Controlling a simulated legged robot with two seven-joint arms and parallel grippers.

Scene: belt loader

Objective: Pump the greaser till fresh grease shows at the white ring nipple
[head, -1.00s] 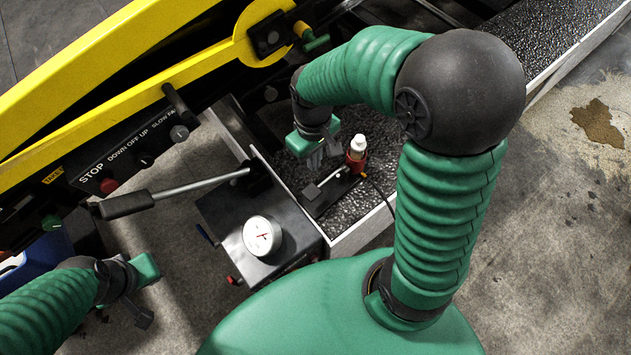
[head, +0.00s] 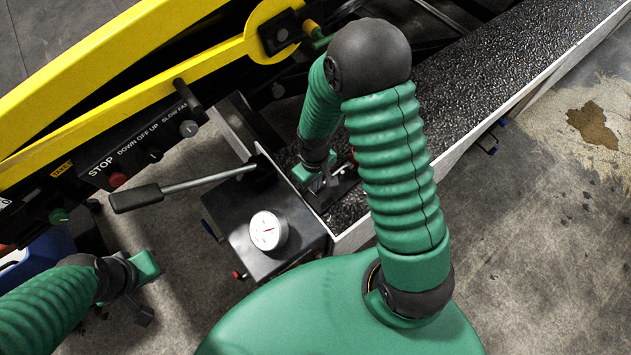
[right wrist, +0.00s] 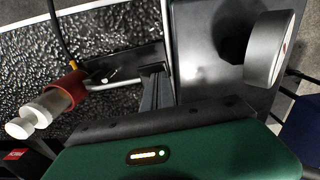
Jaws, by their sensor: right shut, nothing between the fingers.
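The greaser, a red body (right wrist: 70,85) with a clear and white cylinder (right wrist: 38,112), shows at the left of the right wrist view on a dark base plate (right wrist: 128,62). In the head view only a sliver of red (head: 353,157) shows beside my right arm, which hides the rest. My right gripper (head: 322,187) is low over the plate, beside the greaser. Its fingers (right wrist: 154,80) are shut and empty; I cannot tell whether they touch anything. My left gripper (head: 143,312) hangs at the lower left; its jaws are unclear. I cannot make out the white ring nipple.
A dark box with a round gauge (head: 268,231) and a long black-handled lever (head: 137,198) stands left of the greaser. A yellow-framed machine with a control panel (head: 140,148) is behind. The textured belt (head: 460,85) runs to the upper right.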

